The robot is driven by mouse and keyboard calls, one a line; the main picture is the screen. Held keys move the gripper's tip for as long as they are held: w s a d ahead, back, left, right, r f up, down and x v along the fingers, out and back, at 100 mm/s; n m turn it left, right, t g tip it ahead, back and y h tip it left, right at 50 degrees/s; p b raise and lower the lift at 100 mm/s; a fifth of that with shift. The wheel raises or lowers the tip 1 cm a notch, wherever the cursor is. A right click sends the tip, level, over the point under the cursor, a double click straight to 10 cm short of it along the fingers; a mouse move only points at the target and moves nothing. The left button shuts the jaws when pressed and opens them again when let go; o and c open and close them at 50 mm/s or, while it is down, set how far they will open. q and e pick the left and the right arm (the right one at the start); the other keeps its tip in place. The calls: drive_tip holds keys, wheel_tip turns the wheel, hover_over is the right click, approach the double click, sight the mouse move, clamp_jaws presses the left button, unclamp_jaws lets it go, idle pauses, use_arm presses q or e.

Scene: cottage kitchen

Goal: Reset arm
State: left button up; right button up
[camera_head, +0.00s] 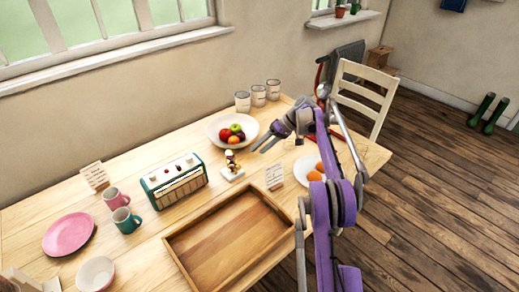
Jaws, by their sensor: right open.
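My right arm (323,205), purple and grey, comes up from the bottom right and reaches over the table's right side. My right gripper (264,145) is open and points left. It holds nothing and is just right of the fruit bowl and a small figurine (232,167). My left gripper is not in view.
The wooden table (135,171) holds a tray (183,269), a green and white radio (174,181), a fruit plate (217,121), two mugs (127,221), a pink plate (68,234) and an orange-topped plate (301,171). Jars (258,95) stand behind. A white chair (377,88) is beyond.

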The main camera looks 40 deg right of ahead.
drive_tip(key=shift+a, duration=0.1)
drive_tip(key=s+a+r+g+h, duration=0.15)
drive_tip(key=s+a+r, duration=0.3)
drive_tip(key=a, duration=0.55)
drive_tip(key=s+a+r+h, duration=0.3)
drive_tip(key=s+a, duration=0.3)
drive_tip(key=a, duration=0.4)
drive_tip(key=s+a+f+t+h, duration=0.1)
drive_tip(key=s+a+f, duration=0.1)
drive_tip(key=s, duration=0.6)
drive_tip(key=s+a+f+h+p, duration=0.1)
drive_tip(key=s+a+f, duration=0.2)
drive_tip(key=s, duration=0.5)
drive_tip(key=s+a+f+t+h+p, duration=0.1)
drive_tip(key=s+a+f, duration=0.2)
drive_tip(key=s, duration=0.5)
drive_tip(key=shift+a+n+t, duration=0.35)
drive_tip(key=shift+a+n, duration=0.05)
drive_tip(key=shift+a, duration=0.3)
